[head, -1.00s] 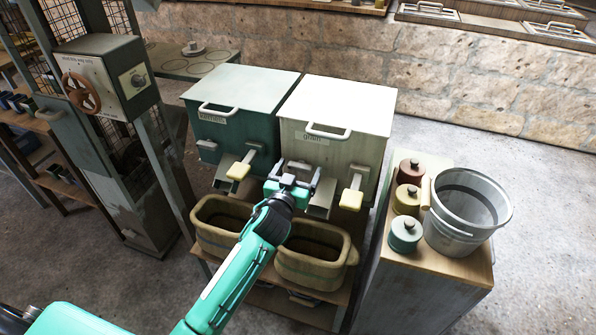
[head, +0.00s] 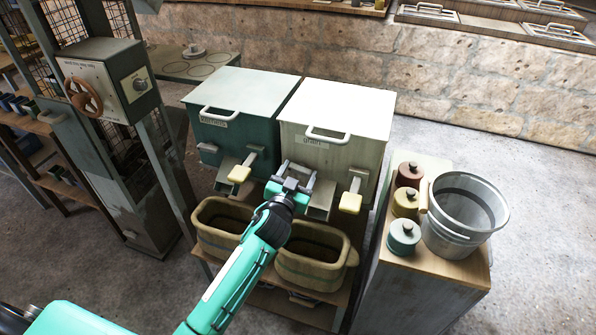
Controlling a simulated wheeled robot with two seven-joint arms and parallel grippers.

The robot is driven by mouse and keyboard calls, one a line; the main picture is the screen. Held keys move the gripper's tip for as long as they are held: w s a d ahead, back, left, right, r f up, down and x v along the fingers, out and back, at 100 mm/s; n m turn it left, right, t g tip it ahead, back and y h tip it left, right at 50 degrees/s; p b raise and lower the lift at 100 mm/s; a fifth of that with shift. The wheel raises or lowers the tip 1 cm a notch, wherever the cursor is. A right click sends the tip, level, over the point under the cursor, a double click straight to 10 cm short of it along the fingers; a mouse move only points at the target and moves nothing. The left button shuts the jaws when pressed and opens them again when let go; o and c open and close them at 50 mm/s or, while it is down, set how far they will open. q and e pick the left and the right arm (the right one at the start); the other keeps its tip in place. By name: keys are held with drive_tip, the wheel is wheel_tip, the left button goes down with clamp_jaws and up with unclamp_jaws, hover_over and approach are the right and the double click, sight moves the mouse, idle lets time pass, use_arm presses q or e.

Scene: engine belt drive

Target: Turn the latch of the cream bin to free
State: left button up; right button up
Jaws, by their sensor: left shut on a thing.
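The cream bin (head: 352,155) stands on the stand, with a white lid and a handle on its front. My left gripper (head: 297,172) is at the lower left of its front, shut on the latch. The jaws cover most of the latch, so its angle cannot be made out. A lever with a pale yellow end (head: 351,202) sticks out of the bin's front to the right of the gripper. A grey chute (head: 320,207) sits below the gripper. My right gripper is not in view.
A green bin (head: 232,135) with its own yellow-ended lever (head: 239,174) stands close on the left. Two open tubs, left (head: 208,243) and right (head: 322,275), sit below. A side cabinet on the right holds a metal bucket (head: 455,235) and several small lidded pots (head: 405,203).

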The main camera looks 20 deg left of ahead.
use_arm(q)
drive_tip(key=m+p, duration=0.3)
drive_tip(key=m, duration=0.3)
drive_tip(key=shift+r, duration=0.15)
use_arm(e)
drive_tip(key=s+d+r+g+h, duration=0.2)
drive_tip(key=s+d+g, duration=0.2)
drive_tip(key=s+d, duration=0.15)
use_arm(q)
drive_tip(key=shift+m, duration=0.6)
drive_tip(key=m+p, duration=0.1)
drive_tip(key=m, duration=0.2)
drive_tip(key=shift+m, duration=0.4)
drive_tip(key=m+p, duration=0.1)
drive_tip(key=m, duration=0.2)
drive_tip(key=shift+m, duration=0.7)
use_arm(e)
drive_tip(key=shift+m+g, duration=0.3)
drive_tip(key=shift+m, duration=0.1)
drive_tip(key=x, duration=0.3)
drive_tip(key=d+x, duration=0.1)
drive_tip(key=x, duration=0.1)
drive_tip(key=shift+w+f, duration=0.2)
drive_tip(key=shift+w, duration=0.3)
